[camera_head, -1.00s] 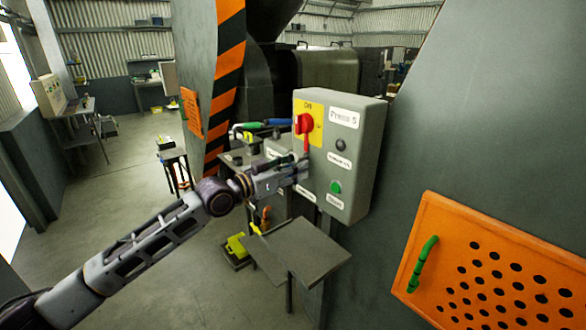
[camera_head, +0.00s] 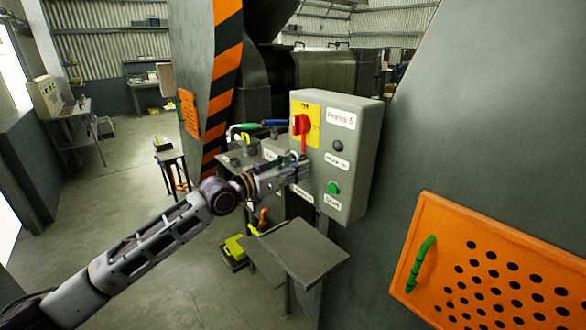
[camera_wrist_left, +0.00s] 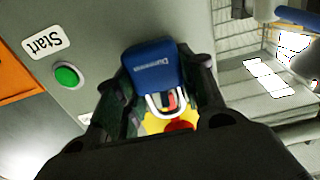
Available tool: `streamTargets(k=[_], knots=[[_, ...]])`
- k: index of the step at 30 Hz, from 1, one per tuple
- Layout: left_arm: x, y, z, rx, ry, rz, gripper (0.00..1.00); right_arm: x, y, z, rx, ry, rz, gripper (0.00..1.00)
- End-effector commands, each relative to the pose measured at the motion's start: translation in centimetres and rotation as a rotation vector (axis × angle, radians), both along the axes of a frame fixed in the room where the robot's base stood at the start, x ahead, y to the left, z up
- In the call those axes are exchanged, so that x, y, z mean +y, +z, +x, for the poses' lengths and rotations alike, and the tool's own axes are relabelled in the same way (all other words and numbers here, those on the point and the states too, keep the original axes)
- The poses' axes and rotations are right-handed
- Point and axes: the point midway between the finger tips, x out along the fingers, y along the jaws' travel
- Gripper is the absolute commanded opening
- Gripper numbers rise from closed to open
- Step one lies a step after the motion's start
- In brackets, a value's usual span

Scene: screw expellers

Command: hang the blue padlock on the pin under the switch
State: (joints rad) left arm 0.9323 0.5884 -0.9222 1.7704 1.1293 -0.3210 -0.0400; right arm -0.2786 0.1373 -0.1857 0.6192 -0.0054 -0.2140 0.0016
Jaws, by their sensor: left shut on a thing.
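My left gripper (camera_head: 297,168) is shut on the blue padlock (camera_wrist_left: 152,66), in front of the grey control box (camera_head: 362,140). In the wrist view the padlock sits between the two fingers, its pale shackle (camera_wrist_left: 152,106) toward the switch. The red switch (camera_head: 302,124) is on a yellow plate (camera_head: 315,112), its red handle pointing down; part of it also shows in the wrist view (camera_wrist_left: 181,126). A red piece appears inside the shackle's outline; I cannot tell whether the shackle is around it or only in front. The pin cannot be made out. My right gripper is out of view.
The box carries a green start button (camera_head: 334,187), a dark button (camera_head: 338,146) and white labels. A grey stand (camera_head: 300,250) is below the box. An orange perforated panel (camera_head: 500,250) with a green handle is at lower right. Floor is open at left.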

Motion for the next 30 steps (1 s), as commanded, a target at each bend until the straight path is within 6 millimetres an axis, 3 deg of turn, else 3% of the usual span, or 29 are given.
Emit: streamTargets(k=[30], knots=[[-1.3,0.2,0.9,-0.003,-0.001,-0.002,0.14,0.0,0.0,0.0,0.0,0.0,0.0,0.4]])
